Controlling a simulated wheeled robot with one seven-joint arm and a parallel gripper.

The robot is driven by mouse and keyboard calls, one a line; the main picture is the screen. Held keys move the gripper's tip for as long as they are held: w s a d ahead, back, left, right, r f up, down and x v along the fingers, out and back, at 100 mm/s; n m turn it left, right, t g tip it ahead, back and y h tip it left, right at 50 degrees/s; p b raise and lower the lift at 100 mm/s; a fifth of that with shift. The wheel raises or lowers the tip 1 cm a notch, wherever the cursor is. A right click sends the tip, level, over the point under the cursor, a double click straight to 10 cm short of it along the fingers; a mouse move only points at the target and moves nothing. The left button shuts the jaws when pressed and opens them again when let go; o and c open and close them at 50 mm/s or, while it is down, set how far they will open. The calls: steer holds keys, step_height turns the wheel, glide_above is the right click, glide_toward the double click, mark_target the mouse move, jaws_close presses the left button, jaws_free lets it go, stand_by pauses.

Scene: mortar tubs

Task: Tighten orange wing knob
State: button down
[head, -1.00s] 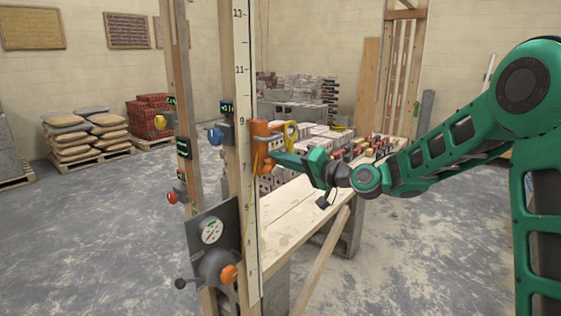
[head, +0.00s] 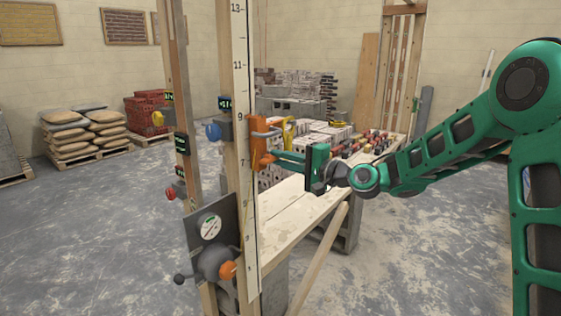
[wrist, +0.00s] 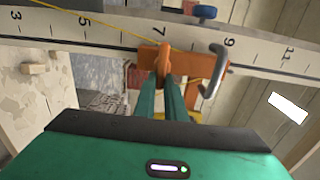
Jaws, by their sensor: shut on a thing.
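An orange bracket (head: 256,145) sits on the tall white numbered rule (head: 243,70), around the 7 to 9 marks. It carries a bent grey hook (wrist: 214,70). In the wrist view, the orange wing knob (wrist: 163,62) stands out from the bracket's face near the 7 side. My gripper (wrist: 165,84) is shut on the knob, with one green finger on each side of it. In the head view my gripper (head: 277,159) reaches the bracket from the right; its fingertips and the knob are too small there to tell apart.
Below, a grey plate with a dial (head: 211,227) and a crank with another orange knob (head: 228,270) stands beside the rule. Blue (head: 213,132), yellow and red knobs sit on the posts. A plank bench (head: 300,210) with stacked bricks lies behind.

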steer(key=shift+r, duration=0.25)
steer(key=c, duration=1.8)
jaws_free()
steer(key=shift+s, duration=0.1)
steer(key=shift+f, duration=0.1)
steer(key=v, duration=1)
steer(key=shift+s+d, duration=0.15)
steer(key=shift+d, duration=0.15)
